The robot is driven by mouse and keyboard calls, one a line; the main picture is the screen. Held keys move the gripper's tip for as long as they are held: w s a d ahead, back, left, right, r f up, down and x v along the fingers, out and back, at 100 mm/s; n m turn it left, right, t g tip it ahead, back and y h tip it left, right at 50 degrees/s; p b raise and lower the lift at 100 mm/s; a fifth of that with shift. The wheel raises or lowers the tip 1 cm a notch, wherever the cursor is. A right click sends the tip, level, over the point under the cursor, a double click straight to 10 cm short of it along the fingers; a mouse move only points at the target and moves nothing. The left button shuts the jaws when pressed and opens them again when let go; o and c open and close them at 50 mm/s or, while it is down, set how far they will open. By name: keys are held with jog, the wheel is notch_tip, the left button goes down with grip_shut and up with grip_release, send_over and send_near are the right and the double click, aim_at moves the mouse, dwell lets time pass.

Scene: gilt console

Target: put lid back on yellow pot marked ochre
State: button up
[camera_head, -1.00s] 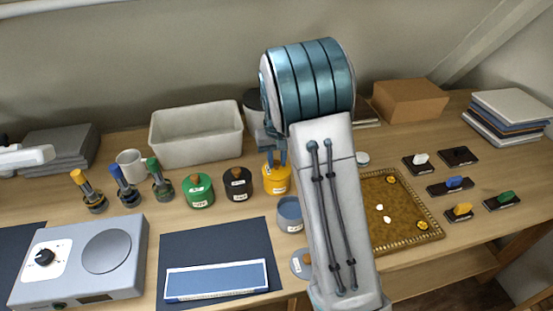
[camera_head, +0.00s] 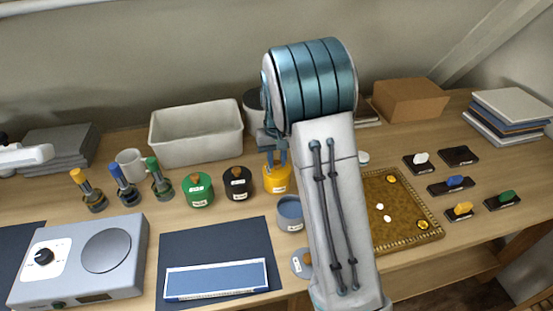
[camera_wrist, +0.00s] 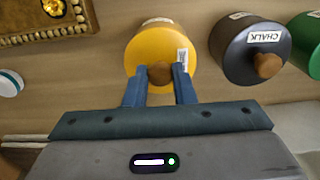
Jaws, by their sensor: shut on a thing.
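The yellow pot (camera_head: 277,186) stands in the row of pots, and it also shows in the wrist view (camera_wrist: 161,23). Its yellow lid (camera_wrist: 150,48) is over the pot's top, with a brown knob (camera_wrist: 159,73). My gripper (camera_head: 276,160) is over the pot, its blue fingers shut on the lid's knob. In the wrist view the fingers (camera_wrist: 160,78) sit on either side of the knob. The pot's white label is turned partly away in the wrist view and cannot be read. Whether the lid is fully seated on the rim is hard to tell.
A black pot marked CHALK (camera_wrist: 252,50) and a green pot (camera_head: 197,190) stand left of the yellow pot in the head view. A gold-rimmed tray (camera_head: 407,242) lies right.

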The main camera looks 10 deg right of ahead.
dwell(0.4)
jog(key=o, duration=1.5)
jog(key=shift+r+p, duration=2.4)
jog(key=shift+r, duration=1.1)
jog(key=shift+c, duration=0.2)
grip_shut()
jog(key=shift+f, duration=0.2)
